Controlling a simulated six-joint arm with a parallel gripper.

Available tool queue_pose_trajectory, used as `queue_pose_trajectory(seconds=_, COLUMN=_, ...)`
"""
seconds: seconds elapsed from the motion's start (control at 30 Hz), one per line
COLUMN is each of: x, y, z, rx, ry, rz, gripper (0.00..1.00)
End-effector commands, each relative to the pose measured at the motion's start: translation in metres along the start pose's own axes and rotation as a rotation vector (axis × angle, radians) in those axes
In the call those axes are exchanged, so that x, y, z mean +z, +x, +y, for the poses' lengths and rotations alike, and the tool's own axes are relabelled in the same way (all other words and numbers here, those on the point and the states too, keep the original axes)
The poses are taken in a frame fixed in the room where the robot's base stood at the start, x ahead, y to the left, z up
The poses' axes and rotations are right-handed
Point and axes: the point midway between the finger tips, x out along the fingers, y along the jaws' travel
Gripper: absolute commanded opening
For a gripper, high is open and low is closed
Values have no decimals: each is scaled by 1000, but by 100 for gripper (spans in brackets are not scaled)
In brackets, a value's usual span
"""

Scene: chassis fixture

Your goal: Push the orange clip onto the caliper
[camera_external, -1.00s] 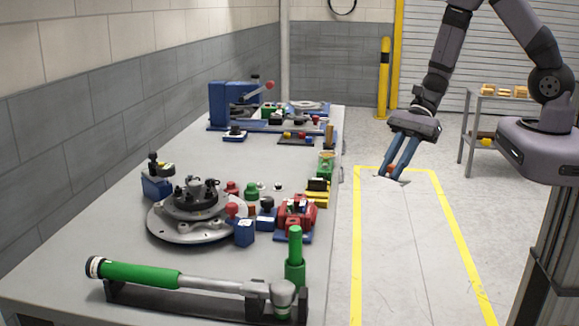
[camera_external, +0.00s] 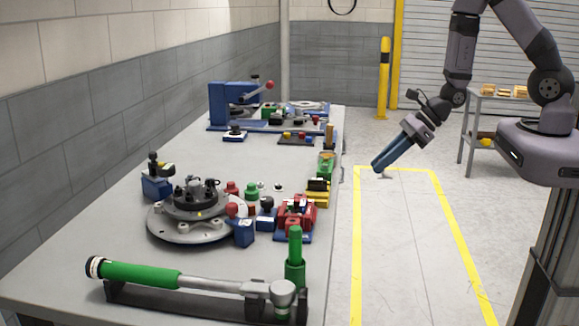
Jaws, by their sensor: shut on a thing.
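My gripper (camera_external: 377,166) hangs in the air to the right of the workbench, above the floor inside the yellow lines. Its blue fingers point down and to the left and are seen nearly edge-on, overlapping. The orange clip is hidden by the fingers now; a small orange spot showed between them a second ago. A red block assembly on a blue base (camera_external: 296,217), at the bench's right edge, looks like the caliper, but it is too small to be sure. My gripper is well apart from it, farther back and to the right.
The grey workbench (camera_external: 110,240) holds a round metal disc fixture (camera_external: 185,230), a green-handled tool (camera_external: 140,275) in a black cradle, an upright green post (camera_external: 295,260) and a blue vise-like fixture (camera_external: 232,103) at the back. A shelf cart (camera_external: 480,100) stands behind my arm.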

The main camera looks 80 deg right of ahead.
Motion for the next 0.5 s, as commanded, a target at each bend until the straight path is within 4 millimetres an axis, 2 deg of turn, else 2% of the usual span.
queue_pose_trajectory(seconds=0.13, x=20, y=-6, z=-1, rx=-25, ry=12, rz=-5, gripper=0)
queue_pose_trajectory(seconds=0.27, x=42, y=-14, z=6, rx=-25, ry=1, rz=-13, gripper=0)
queue_pose_trajectory(seconds=0.5, x=83, y=-31, z=37, rx=17, ry=-61, rz=-27, gripper=0)
